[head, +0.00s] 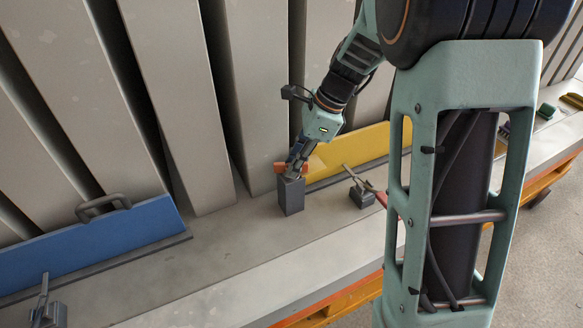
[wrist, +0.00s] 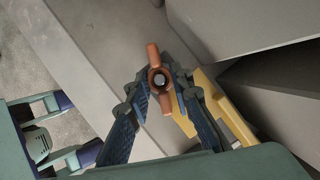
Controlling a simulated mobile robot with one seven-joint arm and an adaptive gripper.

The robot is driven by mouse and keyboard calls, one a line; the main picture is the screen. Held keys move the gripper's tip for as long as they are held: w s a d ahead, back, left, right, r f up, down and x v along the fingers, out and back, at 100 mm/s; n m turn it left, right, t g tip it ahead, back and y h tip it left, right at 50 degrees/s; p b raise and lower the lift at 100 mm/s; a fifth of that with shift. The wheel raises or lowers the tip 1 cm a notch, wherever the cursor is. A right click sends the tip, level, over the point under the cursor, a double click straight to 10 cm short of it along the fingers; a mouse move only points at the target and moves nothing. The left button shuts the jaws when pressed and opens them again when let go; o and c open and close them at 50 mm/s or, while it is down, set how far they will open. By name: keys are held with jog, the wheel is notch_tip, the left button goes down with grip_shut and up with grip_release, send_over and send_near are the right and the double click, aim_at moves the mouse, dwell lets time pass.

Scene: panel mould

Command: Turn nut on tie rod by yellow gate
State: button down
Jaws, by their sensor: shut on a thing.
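The nut (wrist: 153,55) is orange-brown with two wings and sits around the dark round end of the tie rod (wrist: 159,80). In the head view the nut (head: 280,167) shows as small orange pieces on top of a dark grey upright block (head: 291,197). My gripper (head: 295,166) reaches down onto it from above. In the wrist view my gripper (wrist: 158,84) has its two blue-padded fingers on either side of the nut and is shut on it. The yellow gate (head: 365,145) stands just right of the block; part of it shows in the wrist view (wrist: 225,108).
A clamp (head: 360,190) stands right of the block, another (head: 46,312) at bottom left. Tall grey panels (head: 170,80) rise behind.

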jog(key=shift+n+g+p, duration=0.5)
jog(key=shift+n+p, duration=0.25)
jog(key=shift+n, duration=0.95)
jog(key=shift+w+r+n+g+p, duration=0.1)
jog(key=shift+n+g+p, duration=0.5)
jog(key=shift+n+p, duration=0.35)
jog(key=shift+f+n+g+h, duration=0.2)
jog(key=shift+n+g+h, duration=0.15)
jog(key=shift+n, duration=0.4)
